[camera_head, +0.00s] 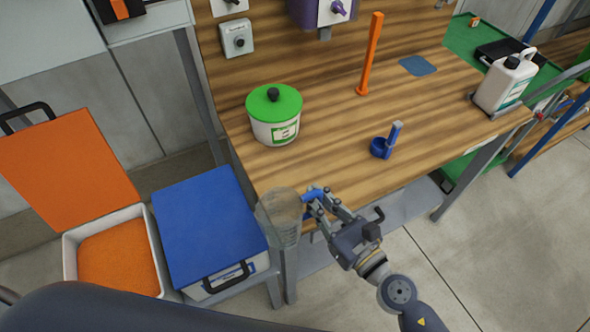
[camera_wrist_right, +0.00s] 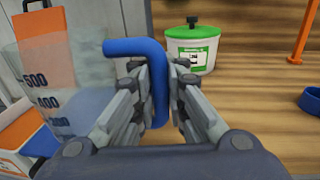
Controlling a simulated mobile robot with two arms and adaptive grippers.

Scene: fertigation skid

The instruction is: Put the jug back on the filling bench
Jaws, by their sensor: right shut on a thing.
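The jug (camera_head: 281,217) is clear with a blue handle, and dark volume marks show on its side. My right gripper (camera_head: 316,199) is shut on the jug's blue handle. In the right wrist view the handle (camera_wrist_right: 152,75) stands between the two fingers, and the jug body (camera_wrist_right: 65,88) is at the left. The jug is at the left front corner of the wooden filling bench (camera_head: 330,150), overlapping its edge in the head view. I cannot tell whether it touches the bench. My left gripper is not in view.
A white tub with a green lid (camera_head: 274,115) stands on the bench behind the jug. A blue scoop (camera_head: 385,143), an orange post (camera_head: 370,55) and a white canister (camera_head: 506,82) are further right. A blue-lidded box (camera_head: 208,220) and an open orange-filled box (camera_head: 112,255) are left.

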